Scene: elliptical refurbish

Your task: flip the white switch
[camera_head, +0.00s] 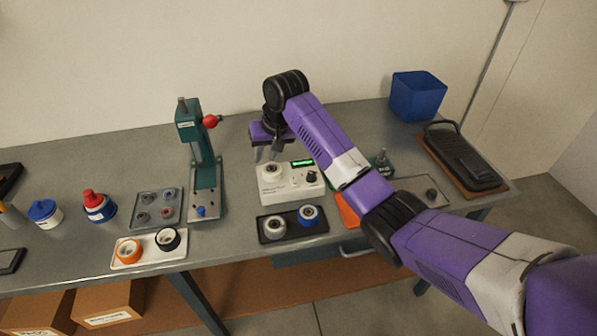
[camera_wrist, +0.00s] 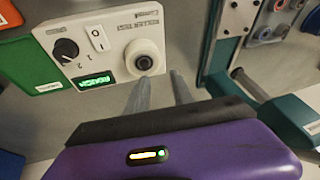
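The white switch (camera_wrist: 98,38) is a small white rocker with dark marks on the top of a white box (camera_wrist: 128,22) in the wrist view. A black knob (camera_wrist: 66,49), a lit green display (camera_wrist: 94,80) and a round white part (camera_wrist: 145,57) sit around it. In the head view the white box (camera_head: 291,196) stands mid-table; the switch is too small to make out there. My gripper (camera_wrist: 160,76) has its two fingers apart with nothing between them. Its tips are beside the box's round-part end, away from the switch. In the head view my gripper (camera_head: 265,154) is behind the box's left part.
A green press with a red knob (camera_head: 210,121) stands left of the box. A black tray with two rollers (camera_head: 292,235) lies in front. A blue bin (camera_head: 417,96) and a black device (camera_head: 463,158) are at the right. Bare table shows between press and box.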

